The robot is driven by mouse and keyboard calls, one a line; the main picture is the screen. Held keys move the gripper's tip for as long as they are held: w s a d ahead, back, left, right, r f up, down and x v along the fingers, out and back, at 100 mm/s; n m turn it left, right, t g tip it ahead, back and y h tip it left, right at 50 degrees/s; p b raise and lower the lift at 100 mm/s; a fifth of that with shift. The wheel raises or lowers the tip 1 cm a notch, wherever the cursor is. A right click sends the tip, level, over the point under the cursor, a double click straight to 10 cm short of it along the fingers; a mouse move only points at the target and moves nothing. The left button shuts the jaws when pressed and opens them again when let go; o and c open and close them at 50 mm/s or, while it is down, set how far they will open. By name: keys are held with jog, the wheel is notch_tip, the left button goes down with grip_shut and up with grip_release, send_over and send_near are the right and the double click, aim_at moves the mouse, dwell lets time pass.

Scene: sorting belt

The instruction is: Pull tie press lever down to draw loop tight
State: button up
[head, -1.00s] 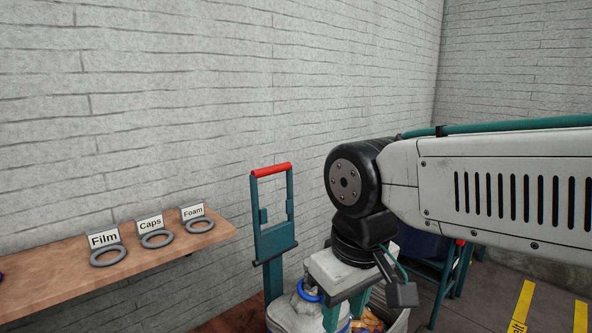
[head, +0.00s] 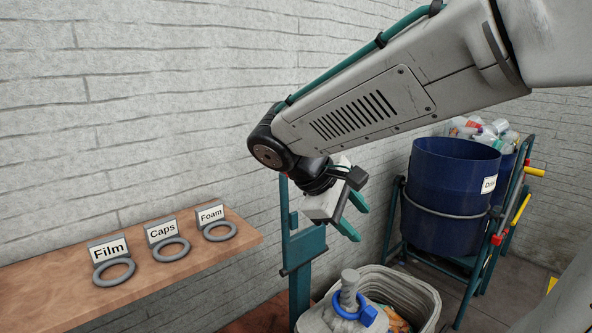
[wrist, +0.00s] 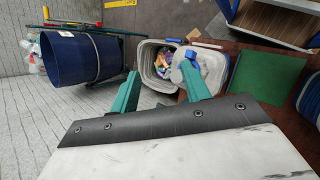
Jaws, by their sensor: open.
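The tie press is a teal upright frame (head: 304,250) in the head view, standing beside the shelf's right end. Its red-topped lever handle is hidden behind my arm. Below and right of it stands a grey bag (head: 325,318) with a gathered neck. A blue tie loop (head: 340,308) with a blue block goes around that neck; whether it is tight cannot be told. My gripper (head: 357,216) is open and empty, in the air above the bag and in front of the frame. In the wrist view, my gripper (wrist: 159,70) points toward the bag and the blue tie (wrist: 190,54).
A wooden shelf (head: 190,268) at left holds grey rings by Film, Caps and Foam labels. A pale bin (head: 420,290) with colourful waste stands beside the bag. A blue drum (head: 445,190) on a teal stand is at right. A green mat (wrist: 256,78) shows in the wrist view.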

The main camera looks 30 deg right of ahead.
aim_at(279, 175)
jog(key=w+a+n+t+h, duration=0.1)
jog(key=w+a+n+h, duration=0.1)
jog(key=w, duration=0.5)
jog(key=w+a+n+t+h, duration=0.2)
jog(key=w+n+h, duration=0.1)
jog(key=w, duration=0.5)
jog(key=w+a+n+t+h, duration=0.2)
jog(key=w+n+h, duration=0.1)
jog(key=w, duration=0.5)
jog(key=shift+w+a+r+n+h, duration=0.1)
jog(key=shift+r+n+h, duration=0.15)
jog(key=shift+h, duration=0.65)
jog(key=d, duration=0.2)
jog(key=w+d, duration=0.1)
jog(key=d, duration=0.4)
jog(key=shift+w+d+f, duration=0.1)
jog(key=shift+w+d, duration=0.1)
jog(key=shift+w, duration=0.1)
grip_shut()
